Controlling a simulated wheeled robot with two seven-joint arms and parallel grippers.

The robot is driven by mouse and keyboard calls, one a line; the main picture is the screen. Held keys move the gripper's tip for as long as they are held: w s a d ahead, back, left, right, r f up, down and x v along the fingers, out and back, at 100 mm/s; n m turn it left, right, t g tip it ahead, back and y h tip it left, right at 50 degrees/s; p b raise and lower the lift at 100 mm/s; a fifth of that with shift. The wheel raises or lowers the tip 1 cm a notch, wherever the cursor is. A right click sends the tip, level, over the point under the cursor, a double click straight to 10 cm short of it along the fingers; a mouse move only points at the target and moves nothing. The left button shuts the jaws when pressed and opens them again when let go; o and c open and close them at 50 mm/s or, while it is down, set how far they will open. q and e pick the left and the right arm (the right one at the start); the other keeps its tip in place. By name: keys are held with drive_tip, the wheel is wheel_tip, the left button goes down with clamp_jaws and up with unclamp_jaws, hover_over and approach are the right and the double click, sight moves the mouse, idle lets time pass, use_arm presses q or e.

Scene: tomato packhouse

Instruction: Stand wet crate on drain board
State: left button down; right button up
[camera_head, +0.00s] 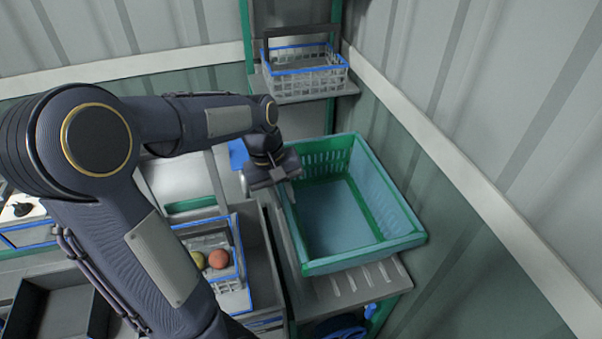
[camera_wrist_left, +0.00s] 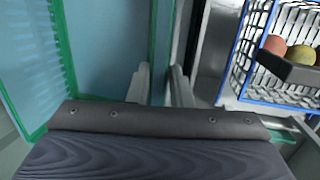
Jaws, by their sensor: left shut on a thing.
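The green crate (camera_head: 372,250) is open side up over the grey slotted drain board (camera_head: 375,283) in the head view. Its inside looks bluish and shiny. The board's slots show past its near edge; whether the crate's base touches the board is hidden. My left gripper (camera_head: 287,188) is at the crate's left rim and is shut on it. In the left wrist view the fingers (camera_wrist_left: 160,82) stand on either side of the crate's green rim (camera_wrist_left: 162,40). My right gripper is not in view.
A wire basket (camera_head: 306,70) with a blue rim sits on a shelf behind the crate. Another basket (camera_head: 240,262) with tomatoes stands left of the board. Corrugated walls (camera_head: 480,190) close in the right and back. A dark tray (camera_head: 62,310) is at lower left.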

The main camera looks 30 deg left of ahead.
use_arm(q)
drive_tip(key=shift+w+f+b, duration=0.1)
drive_tip(key=shift+f+b, duration=0.2)
drive_tip(key=a+b+x, duration=0.1)
drive_tip(key=b+x, duration=0.5)
drive_tip(key=x, duration=0.1)
drive_tip(key=shift+s+a+f, duration=0.2)
drive_tip(key=shift+s+a, duration=0.05)
drive_tip(key=shift+a, duration=0.05)
drive_tip(key=shift+s, duration=0.1)
